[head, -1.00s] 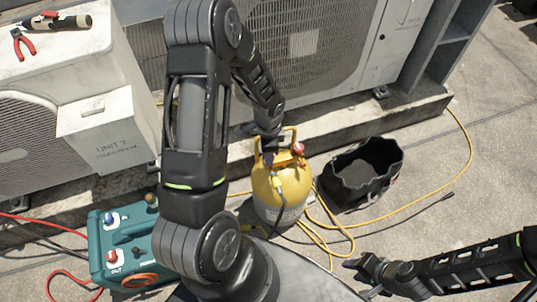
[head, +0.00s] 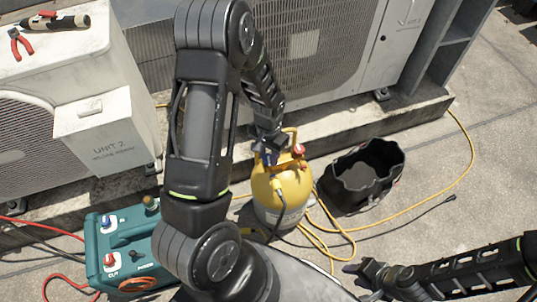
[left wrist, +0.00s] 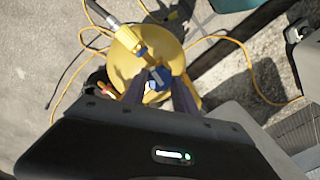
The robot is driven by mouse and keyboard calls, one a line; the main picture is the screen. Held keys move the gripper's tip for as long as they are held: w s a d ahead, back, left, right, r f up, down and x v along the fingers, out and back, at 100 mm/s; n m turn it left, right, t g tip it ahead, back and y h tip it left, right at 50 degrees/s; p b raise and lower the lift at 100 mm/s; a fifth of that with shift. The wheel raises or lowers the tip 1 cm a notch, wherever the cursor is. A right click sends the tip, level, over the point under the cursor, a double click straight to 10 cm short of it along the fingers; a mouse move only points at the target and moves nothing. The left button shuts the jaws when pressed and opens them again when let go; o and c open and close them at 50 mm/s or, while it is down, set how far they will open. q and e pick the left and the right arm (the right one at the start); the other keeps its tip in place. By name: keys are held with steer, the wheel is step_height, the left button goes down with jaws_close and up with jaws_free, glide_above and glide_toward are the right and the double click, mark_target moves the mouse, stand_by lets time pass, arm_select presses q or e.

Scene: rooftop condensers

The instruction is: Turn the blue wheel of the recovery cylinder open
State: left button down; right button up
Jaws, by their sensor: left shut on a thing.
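The yellow recovery cylinder (head: 283,197) stands upright on the roof in the middle of the head view, with a red wheel (head: 299,151) on its top. Its blue wheel (left wrist: 156,79) shows in the left wrist view between my left gripper's fingers; in the head view the gripper mostly hides it. My left gripper (head: 268,150) reaches down onto the cylinder's top from above and is shut on the blue wheel. A hose with a yellow fitting (left wrist: 128,39) joins the cylinder's top beside the wheel. My right gripper (head: 360,274) is low at the right, apart from everything; its jaw opening is unclear.
A teal recovery machine (head: 127,250) stands left of the cylinder. An open black tool bag (head: 365,178) stands close on its right. Yellow hoses (head: 418,224) lie around the cylinder. Condenser units stand behind, one carrying red pliers (head: 20,44). Bare roof is free at the right.

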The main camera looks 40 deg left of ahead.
mark_target(269, 157)
arm_select(q)
steer(key=shift+n, duration=0.4)
steer(key=c, duration=1)
jaws_free()
steer(key=shift+r, duration=0.1)
step_height(269, 157, up, 8)
steer(key=shift+f+p, duration=0.15)
steer(key=shift+p, duration=0.65)
steer(key=shift+w, duration=0.15)
